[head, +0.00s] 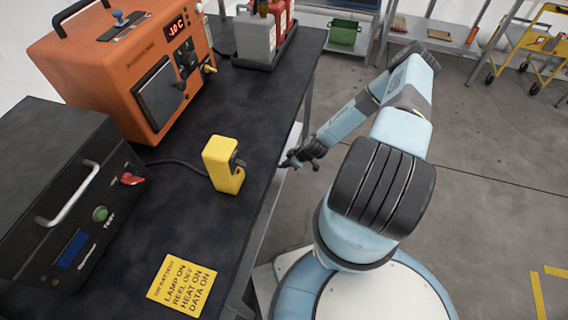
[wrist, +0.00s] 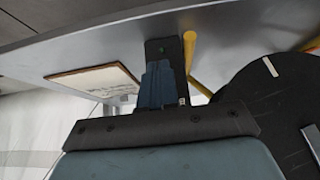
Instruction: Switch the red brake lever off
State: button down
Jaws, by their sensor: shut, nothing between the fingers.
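My gripper (head: 288,161) is beside the right edge of the black-topped table, at the end of my light-blue arm. In the wrist view its blue-grey fingers (wrist: 158,85) are together, with nothing seen between them. They point at a dark upright plate (wrist: 165,50) with a small green light. A yellow bar (wrist: 190,52) stands just right of that plate. A large black disc (wrist: 262,110) with white marks is to the right of the fingers. I cannot make out a red brake lever for certain in either view. A red knob (head: 131,179) sits on the black box.
On the table (head: 150,225) are a black box (head: 60,180), an orange heater-like unit (head: 140,60), a yellow device (head: 222,165) and a yellow card (head: 181,285). In the wrist view a grey slab (wrist: 90,40) spans above the fingers.

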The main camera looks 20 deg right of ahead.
jog(key=shift+s+f, duration=0.1)
jog(key=shift+f, duration=0.1)
jog(key=shift+r, duration=0.1)
jog(key=shift+r, duration=0.75)
jog(key=shift+d, duration=0.1)
jog(key=s+d+r, duration=0.3)
jog(key=s+d, duration=0.2)
jog(key=d, duration=0.2)
jog(key=shift+s+d, duration=0.2)
jog(key=shift+d, duration=0.15)
jog(key=shift+r, duration=0.1)
